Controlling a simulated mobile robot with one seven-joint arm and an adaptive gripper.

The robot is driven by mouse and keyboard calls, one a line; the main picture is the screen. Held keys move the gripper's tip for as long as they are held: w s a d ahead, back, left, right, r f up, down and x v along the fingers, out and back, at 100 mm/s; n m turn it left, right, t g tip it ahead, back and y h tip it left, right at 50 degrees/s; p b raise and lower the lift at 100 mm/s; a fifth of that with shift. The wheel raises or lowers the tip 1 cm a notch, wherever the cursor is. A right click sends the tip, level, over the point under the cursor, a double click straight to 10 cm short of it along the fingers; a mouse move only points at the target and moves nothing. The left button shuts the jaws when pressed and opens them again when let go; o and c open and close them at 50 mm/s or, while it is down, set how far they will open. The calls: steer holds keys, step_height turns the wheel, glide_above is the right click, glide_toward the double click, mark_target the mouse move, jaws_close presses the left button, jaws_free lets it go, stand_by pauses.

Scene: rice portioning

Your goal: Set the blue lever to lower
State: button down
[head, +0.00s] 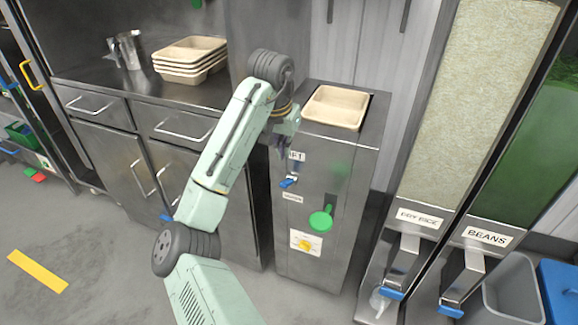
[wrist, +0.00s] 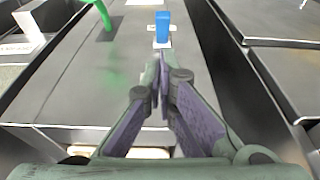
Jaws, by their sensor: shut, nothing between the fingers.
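The blue lever (head: 289,182) is on the front of the steel cabinet (head: 340,205), between an upper label (head: 297,156) that is partly covered by my gripper and a lower label (head: 293,197) too small to read surely. The lever also shows in the wrist view (wrist: 162,27), just beyond my fingertips. My gripper (head: 284,152) is in front of the cabinet, above the lever in the head view. Its purple-padded fingers are shut and empty in the wrist view (wrist: 164,72). A gap seems to separate the fingertips from the lever; contact is not visible.
A green round-ended handle (head: 321,220) and a yellow knob (head: 306,244) are on the same cabinet front, right of and below the lever. A beige tray (head: 337,106) sits in the cabinet top. Dispensers labelled dry rice (head: 417,218) and beans (head: 487,235) stand to the right.

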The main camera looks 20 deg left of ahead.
steer(key=p, duration=0.1)
glide_above(290, 180)
steer(key=s, duration=0.1)
step_height(290, 180, down, 10)
steer(key=shift+s+r, duration=0.1)
steer(key=shift+r, duration=0.1)
steer(key=shift+f, duration=0.2)
